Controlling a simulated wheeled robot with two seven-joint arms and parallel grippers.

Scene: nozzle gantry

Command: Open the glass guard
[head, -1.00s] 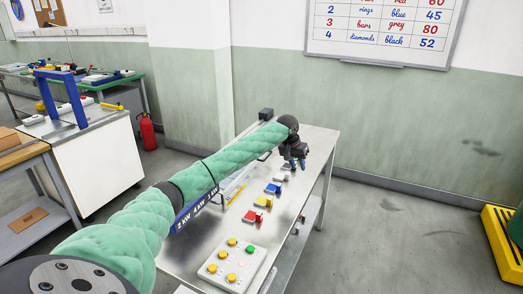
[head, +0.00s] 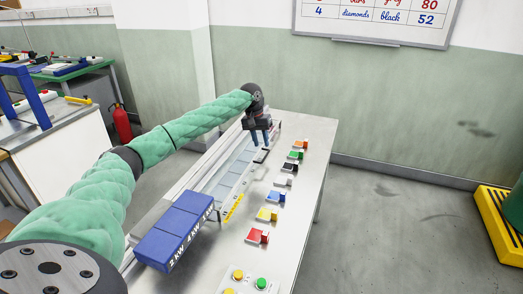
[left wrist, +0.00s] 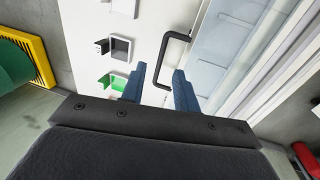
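The glass guard (head: 232,172) is a long clear panel along the bench, lying closed over pale segments. Its black handle (head: 261,156) is at the far end of its right edge. In the left wrist view the handle (left wrist: 166,55) is a dark U-shaped bar beside the glass (left wrist: 220,50). My left gripper (head: 262,142) is above the handle, fingers pointing down. In the left wrist view its blue fingers (left wrist: 158,80) are apart, with the handle's near end between their tips. I cannot tell whether they touch it. My right gripper is out of view.
Blue blocks (head: 172,235) marked in kW stand at the guard's near end. A row of coloured switches, including a red one (head: 258,235), runs along the bench's right side. A button panel (head: 248,281) is nearest. A whiteboard (head: 375,20) hangs on the wall behind.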

